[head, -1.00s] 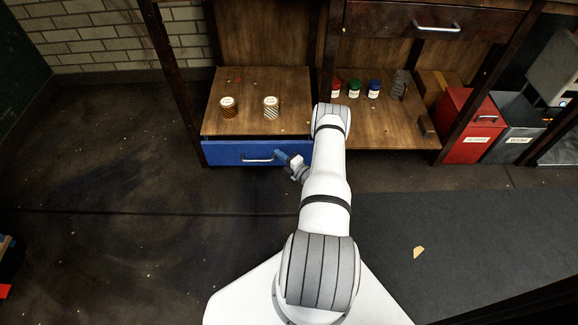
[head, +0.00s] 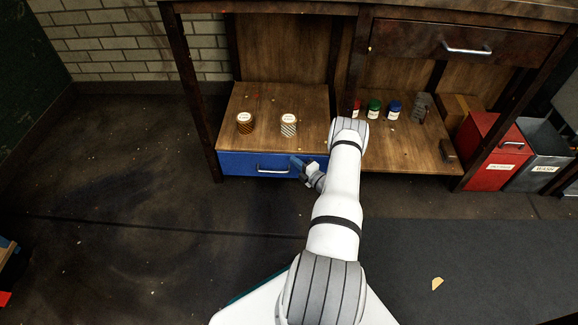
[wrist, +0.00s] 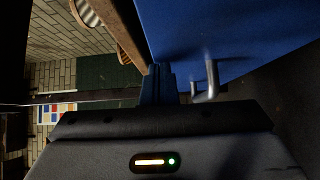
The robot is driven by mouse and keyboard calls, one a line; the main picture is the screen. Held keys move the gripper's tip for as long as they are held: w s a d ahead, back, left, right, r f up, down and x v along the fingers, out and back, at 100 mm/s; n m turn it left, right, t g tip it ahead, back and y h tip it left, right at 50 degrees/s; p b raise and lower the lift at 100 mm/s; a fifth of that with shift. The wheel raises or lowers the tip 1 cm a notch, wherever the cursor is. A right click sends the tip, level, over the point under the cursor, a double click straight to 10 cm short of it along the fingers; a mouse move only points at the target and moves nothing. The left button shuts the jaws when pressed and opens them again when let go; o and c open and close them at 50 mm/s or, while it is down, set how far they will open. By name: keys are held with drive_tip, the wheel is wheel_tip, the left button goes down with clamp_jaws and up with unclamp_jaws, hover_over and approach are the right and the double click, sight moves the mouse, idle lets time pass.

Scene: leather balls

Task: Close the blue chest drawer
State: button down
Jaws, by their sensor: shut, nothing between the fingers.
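The blue chest drawer (head: 240,164) is under the left shelf of the wooden workbench, with a silver bar handle (head: 273,170) on its front. In the head view its front sits right below the shelf edge, with no clear gap. My gripper (head: 297,163) is shut and empty at the right part of the drawer front. In the wrist view the shut fingers (wrist: 158,84) are at the blue front (wrist: 240,30), beside the handle (wrist: 211,78). I cannot tell whether they still press on it.
Two striped jars (head: 288,125) stand on the shelf above the drawer. Red, green and blue jars (head: 374,110) stand on the right shelf. A red bin (head: 492,152) and a grey bin (head: 541,158) are at the right. The floor left of the bench is clear.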

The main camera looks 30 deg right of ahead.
drive_tip(key=s+p, duration=0.4)
drive_tip(key=s, duration=0.9)
drive_tip(key=shift+s, duration=0.25)
drive_tip(key=shift+a, duration=0.1)
